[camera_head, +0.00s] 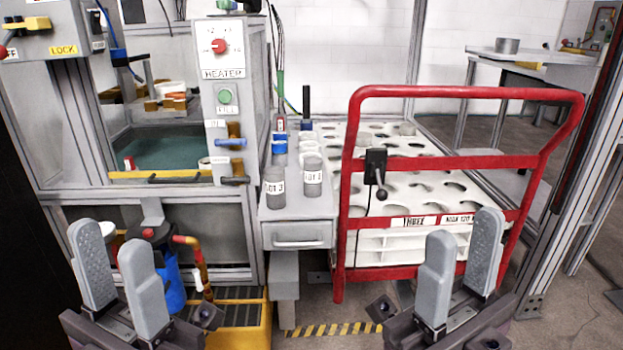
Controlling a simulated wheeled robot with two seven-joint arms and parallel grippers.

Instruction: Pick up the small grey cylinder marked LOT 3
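Two small grey cylinders stand upright on the narrow grey cabinet top in the middle of the head view. The left, nearer one (274,188) has a white label that seems to read LOT 3. The right one (313,178) has a similar label, whose last mark looks like a 1 but is too small to be sure. My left gripper (109,240) is open and empty at the lower left, well apart from the cylinders. My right gripper (463,232) is open and empty at the lower right, in front of the red-framed cart.
Blue-banded and other small items stand behind the cylinders on the cabinet (298,232). The heater panel (222,90) rises to the left. The cart's red rail (460,92) and a black lever box (375,165) stand to the right. Free room lies in front of the cabinet.

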